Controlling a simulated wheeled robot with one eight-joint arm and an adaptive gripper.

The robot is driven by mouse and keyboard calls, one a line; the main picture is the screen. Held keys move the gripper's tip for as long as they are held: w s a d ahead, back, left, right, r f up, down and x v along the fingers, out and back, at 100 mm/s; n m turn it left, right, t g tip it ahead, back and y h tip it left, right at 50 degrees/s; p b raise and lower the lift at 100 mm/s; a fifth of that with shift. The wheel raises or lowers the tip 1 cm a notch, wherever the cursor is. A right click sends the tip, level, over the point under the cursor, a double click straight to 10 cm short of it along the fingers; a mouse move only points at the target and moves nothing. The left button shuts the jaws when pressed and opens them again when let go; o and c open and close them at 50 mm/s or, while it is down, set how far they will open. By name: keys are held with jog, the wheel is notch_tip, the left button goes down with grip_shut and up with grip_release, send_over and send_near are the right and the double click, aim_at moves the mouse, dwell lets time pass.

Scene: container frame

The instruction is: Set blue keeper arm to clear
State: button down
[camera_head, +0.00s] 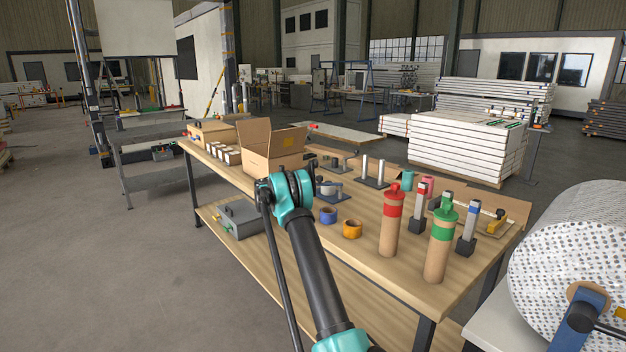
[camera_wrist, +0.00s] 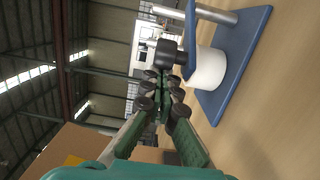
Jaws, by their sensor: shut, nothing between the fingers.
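The blue keeper arm (camera_wrist: 190,32) lies across the top of a white drum (camera_wrist: 207,69) in the wrist view. The drum stands on a blue base plate (camera_wrist: 240,64), with a metal post (camera_wrist: 218,15) near it. A black knob (camera_wrist: 168,58) is beside the keeper arm. My gripper (camera_wrist: 167,84) is shut and empty, its fingertips close to the knob. I cannot tell whether they touch it. In the head view a small fixture with a pale drum (camera_head: 329,188) sits on the table just beyond my arm, which hides my fingers.
The wooden table (camera_head: 375,255) holds an open cardboard box (camera_head: 270,150) close behind my arm. Blue tape (camera_head: 328,215), orange tape (camera_head: 352,229), a red-banded tube (camera_head: 392,225) and a green-banded tube (camera_head: 440,245) stand to the right. Two white posts (camera_head: 373,170) stand behind.

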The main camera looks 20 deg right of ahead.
aim_at(319, 180)
jog(key=shift+s, duration=0.15)
jog(key=s+n+t+y, duration=0.1)
jog(key=t, duration=0.1)
jog(key=s+n+t+y, duration=0.1)
jog(key=s+n+t, duration=0.1)
jog(key=s+a+n+t+y, duration=0.1)
jog(key=s+t, duration=0.1)
jog(key=shift+s+n+t, duration=0.1)
jog(key=shift+n+t, duration=0.2)
jog(key=shift+n, duration=0.1)
jog(key=shift+s, duration=0.55)
jog(key=shift+s+d, duration=0.15)
jog(key=shift+s, duration=0.65)
jog(key=shift+s+d, duration=0.1)
